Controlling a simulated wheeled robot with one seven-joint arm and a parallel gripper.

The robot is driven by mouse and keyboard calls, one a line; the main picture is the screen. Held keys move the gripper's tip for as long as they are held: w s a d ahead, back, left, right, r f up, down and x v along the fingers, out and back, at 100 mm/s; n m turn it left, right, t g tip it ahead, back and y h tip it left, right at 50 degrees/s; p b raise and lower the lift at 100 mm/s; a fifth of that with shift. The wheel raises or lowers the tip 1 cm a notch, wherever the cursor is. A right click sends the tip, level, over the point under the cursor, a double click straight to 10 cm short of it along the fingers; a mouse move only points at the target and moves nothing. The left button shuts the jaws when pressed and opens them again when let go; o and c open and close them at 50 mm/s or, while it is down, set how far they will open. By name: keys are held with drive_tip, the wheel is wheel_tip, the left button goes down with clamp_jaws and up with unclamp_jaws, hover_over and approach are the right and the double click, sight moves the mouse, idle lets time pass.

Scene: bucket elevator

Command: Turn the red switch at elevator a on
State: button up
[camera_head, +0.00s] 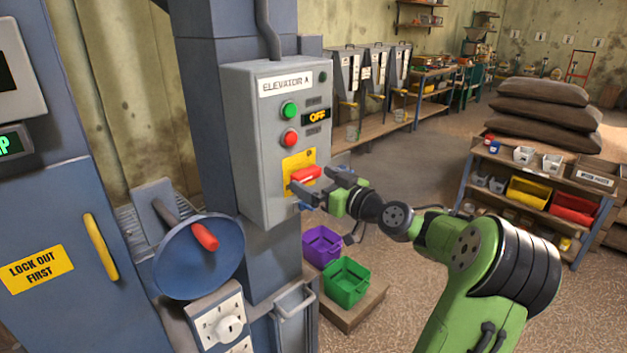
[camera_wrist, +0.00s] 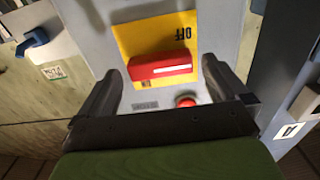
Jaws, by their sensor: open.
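The grey control box labelled ELEVATOR A (camera_head: 244,150) is mounted on a blue-grey column. Its red switch (camera_head: 306,173) sits on a yellow plate (camera_head: 300,157) low on the front, and its display reads OFF. In the wrist view the red switch handle (camera_wrist: 160,67) lies level across the yellow plate (camera_wrist: 150,38), near the word OFF, which appears upside down. My gripper (camera_head: 305,187) is in front of the switch. In the wrist view my gripper (camera_wrist: 160,80) is open, with one finger on each side of the handle. I cannot tell whether the fingers touch it.
A green button (camera_head: 290,110) and a red button (camera_head: 291,138) are above the switch. Purple (camera_head: 321,245) and green (camera_head: 346,282) crates stand below the box. Open floor lies behind my arm.

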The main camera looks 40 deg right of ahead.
drive_tip(key=shift+w, duration=0.65)
drive_tip(key=c, duration=0.9)
drive_tip(key=shift+c, duration=0.2)
drive_tip(key=shift+m, duration=0.5)
drive_tip(key=m+p, duration=0.2)
drive_tip(key=m, duration=0.1)
drive_tip(key=shift+r+m+p, duration=0.1)
drive_tip(key=shift+m+p, duration=0.2)
drive_tip(key=shift+m, duration=0.1)
drive_tip(key=m+p, duration=0.3)
drive_tip(key=m, duration=0.1)
drive_tip(key=shift+m, duration=0.3)
drive_tip(key=m+p, duration=0.4)
drive_tip(key=m, duration=0.1)
drive_tip(key=shift+m+p, duration=1.4)
drive_tip(key=shift+m, duration=0.6)
